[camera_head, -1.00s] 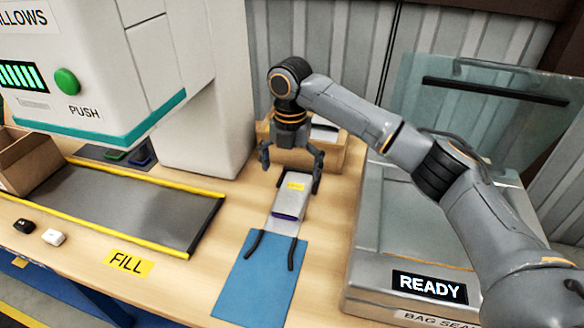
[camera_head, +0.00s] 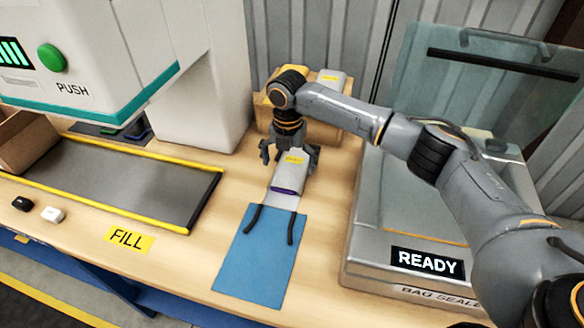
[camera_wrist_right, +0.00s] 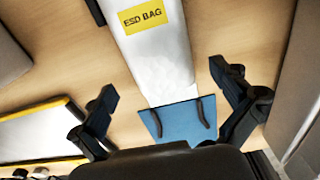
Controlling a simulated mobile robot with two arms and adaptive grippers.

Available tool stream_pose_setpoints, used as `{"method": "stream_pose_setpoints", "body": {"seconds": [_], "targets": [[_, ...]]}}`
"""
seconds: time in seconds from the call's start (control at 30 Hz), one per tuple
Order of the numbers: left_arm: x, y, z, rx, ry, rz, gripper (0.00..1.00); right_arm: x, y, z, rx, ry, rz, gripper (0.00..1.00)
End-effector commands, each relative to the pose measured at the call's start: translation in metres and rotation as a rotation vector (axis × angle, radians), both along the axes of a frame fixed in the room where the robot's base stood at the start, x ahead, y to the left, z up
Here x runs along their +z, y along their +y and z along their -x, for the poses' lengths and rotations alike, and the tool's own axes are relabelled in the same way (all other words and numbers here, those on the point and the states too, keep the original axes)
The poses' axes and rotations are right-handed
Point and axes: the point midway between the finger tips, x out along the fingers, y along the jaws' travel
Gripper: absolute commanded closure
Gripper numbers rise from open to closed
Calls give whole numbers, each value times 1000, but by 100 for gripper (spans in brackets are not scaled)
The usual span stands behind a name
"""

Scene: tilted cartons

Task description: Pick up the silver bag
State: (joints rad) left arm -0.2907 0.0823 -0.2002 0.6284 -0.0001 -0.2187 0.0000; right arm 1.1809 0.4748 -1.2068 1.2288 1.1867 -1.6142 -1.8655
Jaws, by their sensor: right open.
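A silver bag (camera_head: 288,176) with a yellow label and a dark purple lower edge lies on the wooden table, just behind a blue mat (camera_head: 255,262). In the right wrist view the silver bag (camera_wrist_right: 158,55) fills the upper middle, with its label reading "ESD BAG". My right gripper (camera_head: 289,155) is over the bag, pointing down, with a finger toward either side of it. In the right wrist view the open gripper (camera_wrist_right: 162,82) shows its fingers apart and clear of the bag, with nothing between them in contact. My left gripper is not in view.
A carton (camera_head: 262,112) behind the gripper holds another silver item (camera_head: 328,86) with a yellow label. A bag sealer (camera_head: 400,225) reading "READY" stands close on the right. A grey tray (camera_head: 110,180) with yellow edges lies left, below a white machine (camera_head: 205,110). Two dark strips lie on the mat.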

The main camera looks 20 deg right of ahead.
Motion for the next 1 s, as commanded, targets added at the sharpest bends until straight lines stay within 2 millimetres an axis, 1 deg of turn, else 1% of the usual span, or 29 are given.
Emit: {"method": "stream_pose_setpoints", "body": {"seconds": [0.03, 0.1, 0.2, 0.3, 0.47, 0.5, 0.57, 0.6, 0.67, 0.7, 0.73, 1.0], "targets": [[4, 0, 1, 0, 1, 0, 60, -8, 0, 0, -1, 4, 2, 0], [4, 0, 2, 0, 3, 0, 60, -18, 0, 0, -1, 3, 1, 0], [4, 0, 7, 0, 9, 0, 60, -29, 1, 0, 0, 3, 1, 0], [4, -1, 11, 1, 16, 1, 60, -33, 1, 0, 0, 0, 0, 0], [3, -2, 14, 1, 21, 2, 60, -33, 1, 0, 0, 0, 0, 0], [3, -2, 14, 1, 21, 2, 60, -33, 1, 0, 0, 0, 0, 2], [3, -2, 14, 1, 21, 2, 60, -33, 1, 0, 0, 1, 1, 14], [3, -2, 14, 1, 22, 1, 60, -33, 1, 0, 0, 1, 1, 22], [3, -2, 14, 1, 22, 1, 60, -33, 1, 0, 0, 1, 1, 35], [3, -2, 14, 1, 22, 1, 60, -33, 1, 0, 0, 1, 1, 43], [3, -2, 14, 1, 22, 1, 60, -33, 0, 0, 0, 1, 1, 45], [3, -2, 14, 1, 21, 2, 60, -31, 0, -1, 0, -1, 1, 46]]}}
